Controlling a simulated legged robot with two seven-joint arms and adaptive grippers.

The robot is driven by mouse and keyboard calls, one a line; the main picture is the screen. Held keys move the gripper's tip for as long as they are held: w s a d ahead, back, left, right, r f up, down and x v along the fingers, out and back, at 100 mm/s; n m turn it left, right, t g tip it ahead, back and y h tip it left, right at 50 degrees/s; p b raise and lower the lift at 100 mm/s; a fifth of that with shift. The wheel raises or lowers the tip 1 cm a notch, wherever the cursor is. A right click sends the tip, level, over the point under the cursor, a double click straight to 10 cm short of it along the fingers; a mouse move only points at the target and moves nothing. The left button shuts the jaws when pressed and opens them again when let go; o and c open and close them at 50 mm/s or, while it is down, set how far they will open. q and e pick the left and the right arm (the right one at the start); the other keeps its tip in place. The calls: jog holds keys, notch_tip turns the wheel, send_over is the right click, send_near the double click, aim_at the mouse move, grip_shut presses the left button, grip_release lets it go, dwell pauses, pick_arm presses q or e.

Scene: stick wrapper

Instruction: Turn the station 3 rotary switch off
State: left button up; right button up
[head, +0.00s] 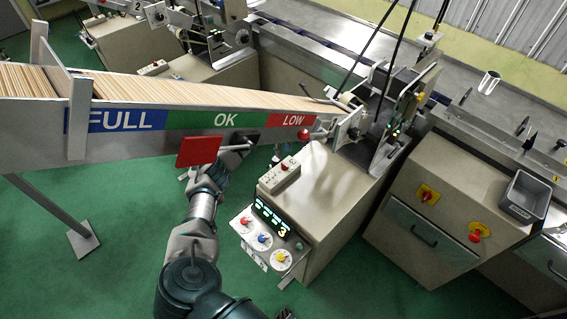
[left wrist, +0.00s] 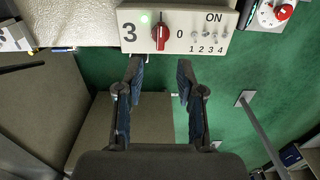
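The station 3 switch box (head: 279,177) is a pale panel on the corner of the station 3 machine. In the head view the left gripper (head: 213,172) is left of the box, partly hidden by a red plate. My right gripper is not clearly visible.
A red plate (head: 198,151) on a rod sticks out close above my left gripper. Station 3's display and dial panel (head: 265,238) is below the box. Open green floor lies to the left.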

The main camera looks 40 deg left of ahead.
aim_at(285, 164)
pick_arm(q)
jog(key=f, duration=0.2)
jog(key=d+f, duration=0.1)
jog(key=f, duration=0.3)
jog(key=shift+d+b, duration=0.25)
jog(key=shift+b, duration=0.1)
jog(key=shift+a+f, duration=0.15)
jog(key=shift+f, duration=0.35)
jog(key=shift+a+f, duration=0.25)
jog(key=shift+a, duration=0.25)
jog(key=shift+d, duration=0.1)
jog(key=c, duration=0.7)
jog(key=shift+d+r, duration=0.1)
jog(key=shift+d, duration=0.15)
grip_shut()
pick_arm(e)
jog(key=shift+w+r, duration=0.25)
jog(key=shift+w, duration=0.4)
jog(key=shift+w+r, duration=0.2)
jog(key=shift+w, duration=0.4)
